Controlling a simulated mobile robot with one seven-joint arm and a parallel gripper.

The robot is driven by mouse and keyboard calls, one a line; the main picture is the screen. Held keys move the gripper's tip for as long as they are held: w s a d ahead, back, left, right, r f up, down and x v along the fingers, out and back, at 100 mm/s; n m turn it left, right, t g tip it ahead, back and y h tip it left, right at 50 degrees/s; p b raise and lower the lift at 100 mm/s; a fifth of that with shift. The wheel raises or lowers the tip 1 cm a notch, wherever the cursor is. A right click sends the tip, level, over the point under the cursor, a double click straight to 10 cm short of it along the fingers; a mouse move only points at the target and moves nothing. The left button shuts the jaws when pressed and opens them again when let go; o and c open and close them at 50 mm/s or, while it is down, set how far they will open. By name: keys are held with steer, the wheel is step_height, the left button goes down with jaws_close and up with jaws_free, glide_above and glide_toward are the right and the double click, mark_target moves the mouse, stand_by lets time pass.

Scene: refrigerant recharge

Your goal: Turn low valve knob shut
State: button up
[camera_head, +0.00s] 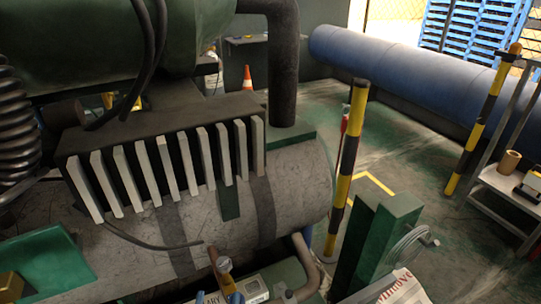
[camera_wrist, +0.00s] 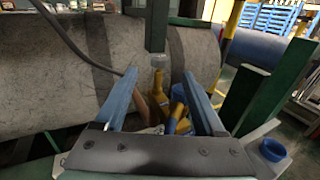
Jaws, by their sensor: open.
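My gripper (camera_wrist: 160,75) is open, its two blue-grey fingers spread apart in the wrist view. Between and beyond the fingers are yellow valve-like fittings (camera_wrist: 178,108) and a copper-brown pipe (camera_wrist: 155,103). They show no contact with the fingers. A blue round cap or knob (camera_wrist: 272,150) is at the lower right of the wrist view, outside the fingers. I cannot tell which part is the low valve knob.
A large grey cylinder (camera_head: 290,190) lies behind the fittings. A green post (camera_head: 375,240) stands right of them, beside a yellow-black pole (camera_head: 347,170). A thin dark hose (camera_wrist: 75,50) crosses the cylinder. Open floor (camera_head: 415,145) lies farther right.

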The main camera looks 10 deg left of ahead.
steer(key=s, duration=0.6)
steer(key=w+d+r+m+t+h+p, duration=0.1)
steer(key=w+d+r+m+h+p, duration=0.1)
steer(key=r+m, duration=0.5)
steer(key=w+d+r+m+t+h+p, duration=0.1)
steer(key=w+d+r+m, duration=0.3)
steer(key=r, duration=0.9)
steer(key=w+d+r+m+t+h+p, duration=0.1)
steer(key=w+d+r+m+h+p, duration=0.1)
steer(key=w+r+m, duration=0.4)
step_height(320, 180, up, 5)
steer(key=d+m+p, duration=0.1)
steer(key=m, duration=0.4)
steer(key=shift+h, duration=0.4)
steer(key=shift+w, duration=0.1)
